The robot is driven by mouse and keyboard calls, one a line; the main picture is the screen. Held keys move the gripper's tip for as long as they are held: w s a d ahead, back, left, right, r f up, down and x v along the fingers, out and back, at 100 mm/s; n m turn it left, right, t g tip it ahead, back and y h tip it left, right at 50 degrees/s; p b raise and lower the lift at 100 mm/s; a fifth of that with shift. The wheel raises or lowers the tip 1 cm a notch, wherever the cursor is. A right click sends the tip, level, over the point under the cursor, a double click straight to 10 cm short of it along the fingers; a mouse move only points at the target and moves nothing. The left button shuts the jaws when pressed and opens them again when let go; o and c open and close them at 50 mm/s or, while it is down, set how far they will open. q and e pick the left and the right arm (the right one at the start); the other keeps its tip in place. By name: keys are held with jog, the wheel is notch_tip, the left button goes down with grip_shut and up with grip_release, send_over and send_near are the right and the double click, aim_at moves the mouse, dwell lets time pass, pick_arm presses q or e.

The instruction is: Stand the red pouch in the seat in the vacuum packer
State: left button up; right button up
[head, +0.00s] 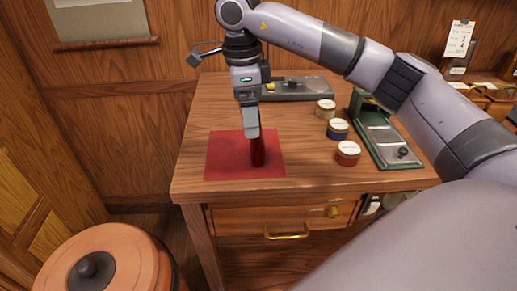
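The red pouch (258,153) is a narrow dark red upright shape over the red mat (222,160). My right gripper (252,135) comes down from above, and its fingers are closed at the pouch's top, partly hiding it. I cannot tell whether the pouch's foot touches the mat. A low grey device with a yellow button (300,89) lies at the back of the table, partly behind my arm. A green-framed device with a metal plate (388,143) stands at the right. I cannot tell which is the vacuum packer, and no seat is clearly visible. My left gripper is out of view.
The wooden table's (305,178) front edge is clear. A terracotta lidded pot (125,262) stands on the floor at front left.

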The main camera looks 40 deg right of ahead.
aim_at(257, 145)
jog(key=shift+s+d+r+m, duration=0.1)
jog(key=shift+d+r+m, duration=0.2)
jog(key=shift+d, duration=0.35)
jog(key=shift+s+d+f+h, duration=0.1)
jog(key=shift+d+f+h, duration=0.1)
jog(key=shift+h, duration=0.1)
jog(key=f, duration=0.6)
jog(key=shift+s+f+p, duration=0.2)
jog(key=shift+f+p, duration=0.1)
jog(key=shift+p, duration=0.05)
jog(key=c, duration=1.1)
jog(key=shift+c, duration=0.2)
